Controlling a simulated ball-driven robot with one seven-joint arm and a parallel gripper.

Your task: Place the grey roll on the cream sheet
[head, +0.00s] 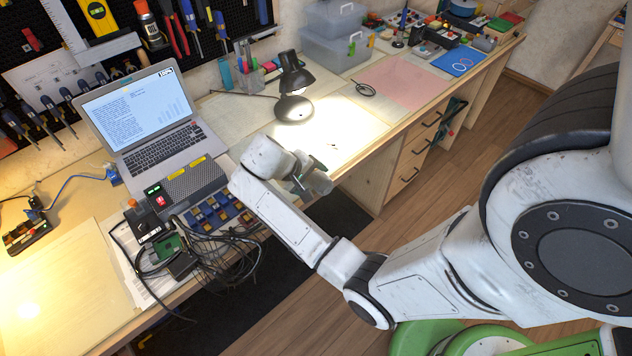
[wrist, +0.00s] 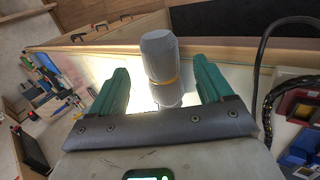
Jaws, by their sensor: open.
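The grey roll (wrist: 160,56) shows in the wrist view as a grey cylinder with a yellow-orange band. My gripper (wrist: 160,85) is open, with one green finger on each side of the roll and a gap on both sides. I cannot tell whether the roll rests on a surface. In the head view my gripper (head: 308,180) is by the front edge of the bench, near the lamp. The roll is not clearly told apart there. A pale sheet (head: 345,125), brightly lit under the lamp, looks like the cream sheet; glare hides its edges.
A black desk lamp (head: 293,95) stands behind the lit area. A laptop (head: 150,125), a grey box (head: 190,185) and tangled black cables (head: 225,250) are to the left. A pink sheet (head: 400,85) and a blue sheet (head: 460,61) lie farther right. A cable coil (head: 365,88) lies by the pink sheet.

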